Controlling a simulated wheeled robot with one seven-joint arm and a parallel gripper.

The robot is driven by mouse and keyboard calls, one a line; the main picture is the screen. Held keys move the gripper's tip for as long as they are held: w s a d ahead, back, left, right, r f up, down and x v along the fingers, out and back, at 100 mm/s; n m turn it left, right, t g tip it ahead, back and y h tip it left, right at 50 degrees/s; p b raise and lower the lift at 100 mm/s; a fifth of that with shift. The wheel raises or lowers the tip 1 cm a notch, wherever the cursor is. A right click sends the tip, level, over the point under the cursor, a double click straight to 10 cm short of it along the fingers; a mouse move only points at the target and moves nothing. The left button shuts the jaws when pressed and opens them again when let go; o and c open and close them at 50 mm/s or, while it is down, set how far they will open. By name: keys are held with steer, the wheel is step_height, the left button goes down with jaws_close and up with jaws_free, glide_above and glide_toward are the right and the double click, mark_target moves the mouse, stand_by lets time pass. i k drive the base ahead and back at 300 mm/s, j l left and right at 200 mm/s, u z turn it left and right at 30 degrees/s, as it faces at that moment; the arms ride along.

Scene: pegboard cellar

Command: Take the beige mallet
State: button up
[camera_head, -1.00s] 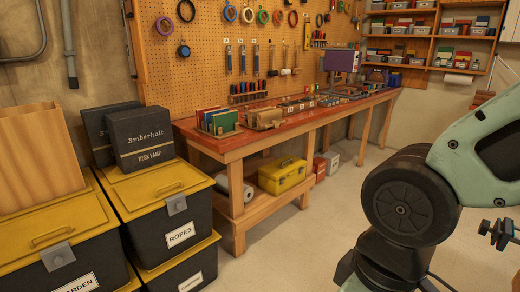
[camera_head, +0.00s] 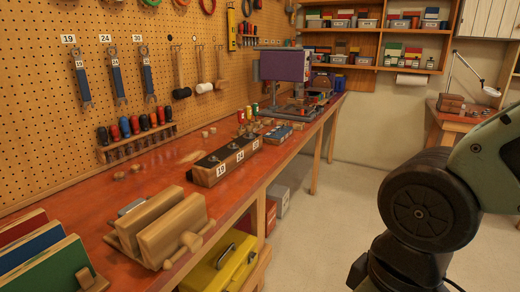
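Three mallets hang heads down on the pegboard (camera_head: 255,20) above the bench. The left one, a black-headed mallet (camera_head: 181,93), hangs beside the white-headed mallet (camera_head: 204,87). The right one (camera_head: 220,84) has a small pale head that looks beige, though its shade is hard to tell at this size. My gripper is out of view; only part of my arm shows at the right.
The red-topped workbench (camera_head: 120,217) runs below the pegboard. On it stand a wooden vise (camera_head: 160,228), a numbered block (camera_head: 226,160) and a purple machine (camera_head: 285,65). A yellow toolbox (camera_head: 222,265) sits underneath. The floor (camera_head: 325,230) right of the bench is clear.

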mark_target(222, 83)
steer(key=i+l+z, duration=0.1)
steer(key=i+z, duration=0.2)
steer(key=i, duration=0.45)
steer(key=i+z, duration=0.3)
steer(key=i, duration=0.4)
steer(key=i+u, duration=0.45)
steer(key=i+l+u, duration=0.25)
steer(key=i+u, duration=0.25)
steer(key=k, duration=0.1)
